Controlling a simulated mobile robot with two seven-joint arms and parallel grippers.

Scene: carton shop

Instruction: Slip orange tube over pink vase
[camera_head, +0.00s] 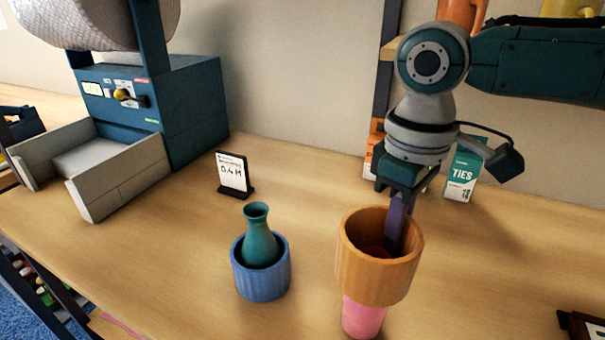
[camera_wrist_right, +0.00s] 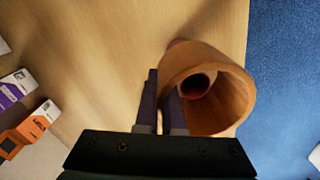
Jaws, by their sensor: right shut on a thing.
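The orange tube (camera_head: 380,275) is wide and open at the top, and it is in the right half of the head view. My right gripper (camera_head: 397,240) is shut on its wall at the far side, with one finger inside the opening. The pink vase (camera_head: 363,318) stands upright on the table. Its lower part shows below the tube, and its reddish top shows inside, so the tube is around its upper part, clear of the table. The right wrist view shows the tube (camera_wrist_right: 240,95) around the vase's dark mouth (camera_wrist_right: 195,86). My left gripper is not in view.
A teal vase (camera_head: 258,240) stands inside a blue tube (camera_head: 262,280) to the left. A small sign (camera_head: 233,175) stands behind them. A TIES carton (camera_head: 462,175) stands behind my right arm. A blue machine (camera_head: 190,110) with a grey tray fills the back left.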

